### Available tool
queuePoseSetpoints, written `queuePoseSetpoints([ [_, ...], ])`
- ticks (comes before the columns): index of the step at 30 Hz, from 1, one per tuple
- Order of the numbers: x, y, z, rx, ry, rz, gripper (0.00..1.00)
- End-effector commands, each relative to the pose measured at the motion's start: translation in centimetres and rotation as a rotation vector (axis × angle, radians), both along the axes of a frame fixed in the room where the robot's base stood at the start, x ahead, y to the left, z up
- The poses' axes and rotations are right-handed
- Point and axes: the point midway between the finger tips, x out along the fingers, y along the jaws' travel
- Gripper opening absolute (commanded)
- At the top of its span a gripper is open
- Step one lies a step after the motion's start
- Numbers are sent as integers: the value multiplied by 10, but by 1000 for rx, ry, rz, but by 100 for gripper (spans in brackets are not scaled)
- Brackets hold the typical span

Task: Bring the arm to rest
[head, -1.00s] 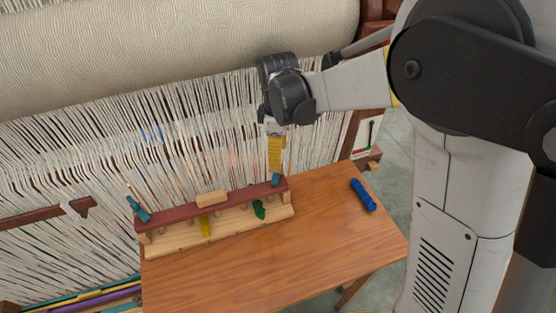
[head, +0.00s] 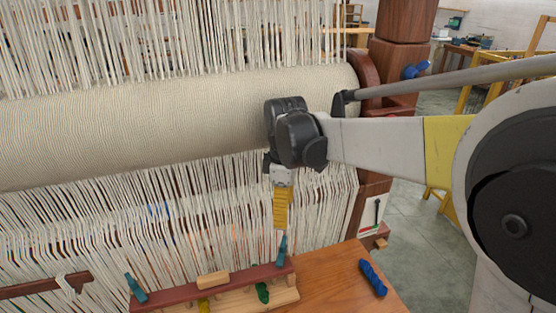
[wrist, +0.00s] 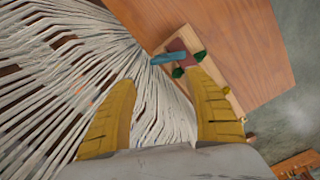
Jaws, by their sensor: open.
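My gripper (head: 282,228) points down just above the right end of a dark red rack rail (head: 235,278). Its yellow fingers stand apart in the wrist view (wrist: 160,80), with nothing held between them. A teal skein (head: 282,250) is at the rail's right end, just below the fingers; it also shows beyond the fingertips in the wrist view (wrist: 168,58). My arm reaches in from the right, raised over the table (head: 325,275).
The loom's warp threads (head: 90,220) and cloth roll (head: 180,125) stand close behind my gripper. Another teal skein (head: 136,288), a yellow skein (head: 204,304) and a green skein (head: 262,292) are at the rack. A blue skein (head: 373,277) lies on the table's right.

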Motion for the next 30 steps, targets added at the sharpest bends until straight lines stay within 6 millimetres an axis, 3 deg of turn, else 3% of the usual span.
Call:
queuePoseSetpoints([
  [5, -12, -16, 9, 13, -41, -94, 61],
  [14, -89, -92, 30, 137, -270, -640, 61],
  [21, -151, -137, 12, 297, -439, -1067, 61],
  [24, -167, -147, 2, 356, -484, -1186, 61],
  [30, -179, -155, -8, 413, -523, -1293, 61],
])
